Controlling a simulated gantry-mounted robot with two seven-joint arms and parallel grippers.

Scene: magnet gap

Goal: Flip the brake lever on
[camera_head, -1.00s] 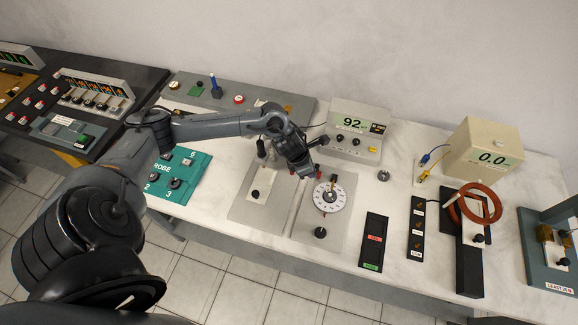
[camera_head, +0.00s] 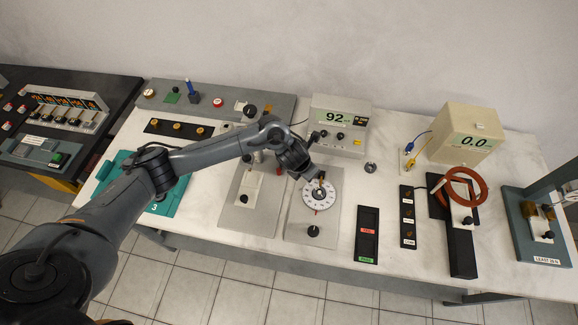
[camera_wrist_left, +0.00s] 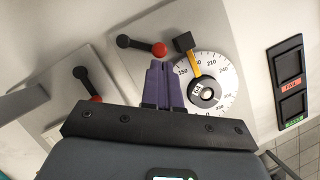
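My left gripper (camera_head: 310,177) is low over the left edge of the dial plate (camera_head: 300,235), beside the white dial (camera_head: 320,197). In the left wrist view its purple fingers (camera_wrist_left: 162,72) are together, with nothing visible between them. Just beyond the tips is a black lever with a red ball end (camera_wrist_left: 159,49) and a black round end (camera_wrist_left: 122,41); whether the fingers touch it is unclear. A similar black lever (camera_wrist_left: 89,82) with a red end, partly hidden by my gripper, is on the plate to the left. No label shows which is the brake lever. My right gripper is not in view.
An orange pointer (camera_wrist_left: 193,62) with a black block end crosses the dial. A meter reading 92 (camera_head: 340,118) stands behind. A black panel (camera_head: 367,235) with red and green labels lies to the right. The bench front right of the dial plate has some bare white surface.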

